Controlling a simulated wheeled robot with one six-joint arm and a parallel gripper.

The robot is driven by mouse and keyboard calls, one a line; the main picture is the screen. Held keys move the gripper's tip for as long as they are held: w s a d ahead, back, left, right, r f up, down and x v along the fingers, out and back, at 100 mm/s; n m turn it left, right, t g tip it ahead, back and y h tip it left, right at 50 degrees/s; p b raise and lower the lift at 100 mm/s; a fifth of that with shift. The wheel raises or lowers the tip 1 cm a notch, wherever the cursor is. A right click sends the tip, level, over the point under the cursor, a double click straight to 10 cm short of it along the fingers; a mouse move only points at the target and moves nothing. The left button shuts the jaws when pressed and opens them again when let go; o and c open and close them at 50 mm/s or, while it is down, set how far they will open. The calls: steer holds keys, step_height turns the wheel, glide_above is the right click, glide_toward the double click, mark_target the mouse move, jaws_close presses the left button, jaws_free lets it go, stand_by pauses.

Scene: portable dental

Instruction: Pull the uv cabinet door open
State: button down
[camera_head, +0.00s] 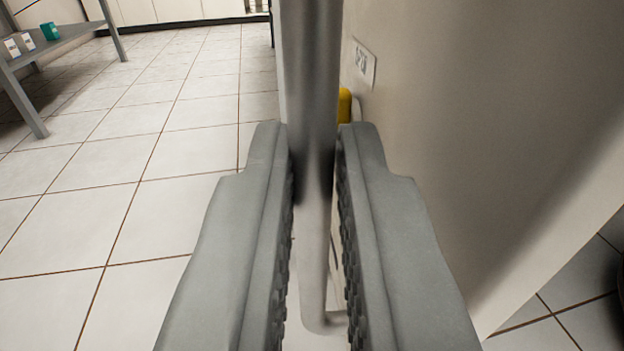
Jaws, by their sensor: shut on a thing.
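The uv cabinet door (480,130) is a large pale panel filling the right side of the view, with a small label plate (363,62) near its left part. A grey vertical bar handle (310,70) stands beside the panel and runs down the middle of the view. My gripper (315,150) is shut on this handle, with one finger on each side. The fingers hide part of the handle, and its lower end shows between them. The panel's lower edge shows at the right, with floor beyond it.
A small yellow object (344,104) shows behind the handle. A grey table (60,55) with several small boxes stands at the upper left. White cabinets (170,10) line the far wall. The tiled floor (150,170) on the left is clear.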

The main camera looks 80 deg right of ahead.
steer(key=shift+d, duration=0.15)
steer(key=c, duration=1.5)
jaws_free()
steer(key=shift+d, duration=0.15)
steer(key=s+a, duration=0.1)
steer(key=a, duration=1.6)
steer(key=shift+s+a, duration=0.25)
steer(key=shift+s, duration=0.05)
